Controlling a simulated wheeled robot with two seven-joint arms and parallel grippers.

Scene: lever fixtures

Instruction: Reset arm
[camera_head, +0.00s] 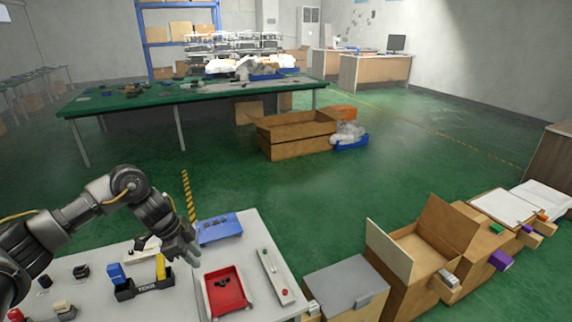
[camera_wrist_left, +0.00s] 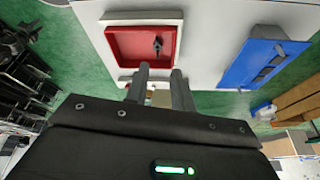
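My left gripper (camera_head: 190,254) hangs over the light grey table, pointing down, left of the red fixture (camera_head: 240,304) and in front of the blue fixture (camera_head: 228,222). In the left wrist view its two fingers (camera_wrist_left: 160,86) stand apart with a gap, and I see nothing gripped. There the red fixture (camera_wrist_left: 121,49), with a small dark lever (camera_wrist_left: 157,45) inside, lies just beyond the fingertips. The blue fixture with dark slots also shows there (camera_wrist_left: 240,66). My right gripper is in neither view.
A black holder (camera_head: 145,287) with blue and yellow pieces stands beside the gripper. A narrow light panel (camera_head: 274,275) with small knobs lies right of the red fixture. Cardboard boxes (camera_head: 400,262) and a grey-lidded box (camera_head: 335,285) stand at the right.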

